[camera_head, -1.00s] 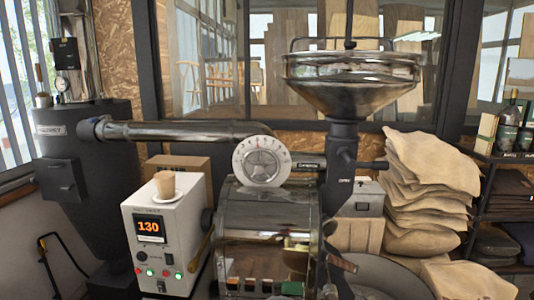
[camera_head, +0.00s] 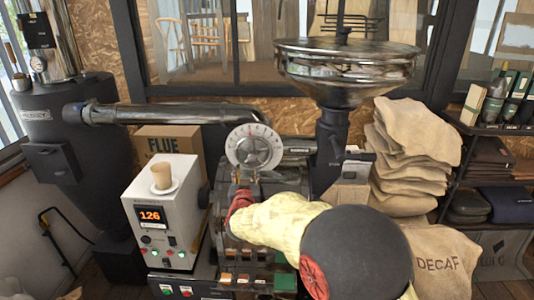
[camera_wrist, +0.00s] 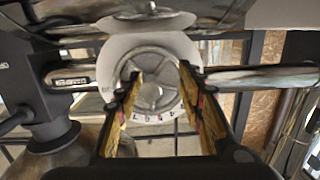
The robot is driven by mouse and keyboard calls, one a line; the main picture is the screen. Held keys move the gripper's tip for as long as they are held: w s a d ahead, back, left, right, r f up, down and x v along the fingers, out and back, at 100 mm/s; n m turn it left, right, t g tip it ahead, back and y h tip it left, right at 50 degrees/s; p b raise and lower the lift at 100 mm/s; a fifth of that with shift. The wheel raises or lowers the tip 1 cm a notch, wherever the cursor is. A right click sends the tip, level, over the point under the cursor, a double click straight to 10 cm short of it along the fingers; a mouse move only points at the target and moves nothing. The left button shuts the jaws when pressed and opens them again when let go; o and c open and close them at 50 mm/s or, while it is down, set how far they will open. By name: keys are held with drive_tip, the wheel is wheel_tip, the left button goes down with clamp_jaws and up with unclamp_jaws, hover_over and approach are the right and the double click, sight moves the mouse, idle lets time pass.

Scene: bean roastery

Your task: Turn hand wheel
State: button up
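The hand wheel (camera_head: 254,149) is a grey spoked disc on a round white dial plate with marks, at the end of the shiny pipe above the roaster drum. It also shows in the wrist view (camera_wrist: 152,95), where the picture is upside down. My gripper (camera_head: 246,178) is just below and in front of the wheel. In the wrist view my gripper (camera_wrist: 160,70) is open, with one yellow-lined finger on either side of the wheel's middle. Nothing is held between the fingers. I cannot tell whether they touch the wheel. My arm hides much of the drum.
A white control box (camera_head: 164,212) reading 126, with a cup (camera_head: 163,175) on top, stands left of the drum. A metal hopper (camera_head: 345,70) rises to the right. Stacked sacks (camera_head: 412,155) stand beyond it. The pipe (camera_head: 165,113) runs left from the wheel.

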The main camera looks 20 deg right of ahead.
sight(253, 160)
drive_tip(key=shift+s+d+r+t+h, duration=0.1)
drive_tip(key=shift+d+r+t+h, duration=0.1)
drive_tip(key=shift+d+r+h, duration=0.35)
drive_tip(key=shift+s+d+r+t+h, duration=0.15)
drive_tip(key=shift+d+r+t, duration=0.1)
drive_tip(key=shift+r, duration=0.45)
drive_tip(key=shift+p+x, duration=0.35)
drive_tip(key=shift+x, duration=3.55)
clamp_jaws()
